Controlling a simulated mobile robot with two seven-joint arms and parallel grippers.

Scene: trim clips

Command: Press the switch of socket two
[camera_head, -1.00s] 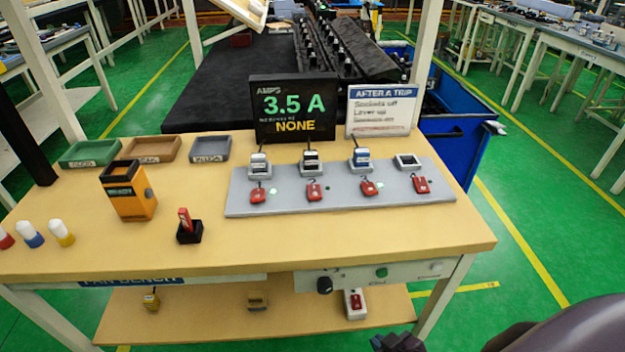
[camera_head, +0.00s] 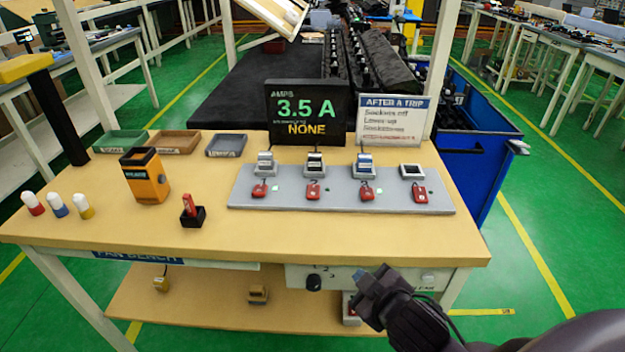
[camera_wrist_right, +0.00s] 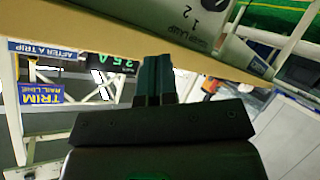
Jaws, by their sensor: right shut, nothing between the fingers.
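A grey socket board (camera_head: 335,192) lies on the wooden bench. It bears a row of sockets at the back, with plugs in three of them, and a row of red switches in front. The switch of socket two (camera_head: 312,190) is the second red one from the left, with a small green light to its right. My right gripper (camera_head: 372,283) is in front of the bench's front edge, below the board and apart from it. Its fingers (camera_wrist_right: 153,78) are shut and empty in the right wrist view. My left gripper does not show.
An ammeter display (camera_head: 307,112) reads 3.5 A and NONE; a sign (camera_head: 390,121) stands beside it. A front panel (camera_head: 335,277) with a dark knob lies behind my right gripper. An orange box (camera_head: 146,176), a red-levered piece (camera_head: 191,210) and three trays stand left.

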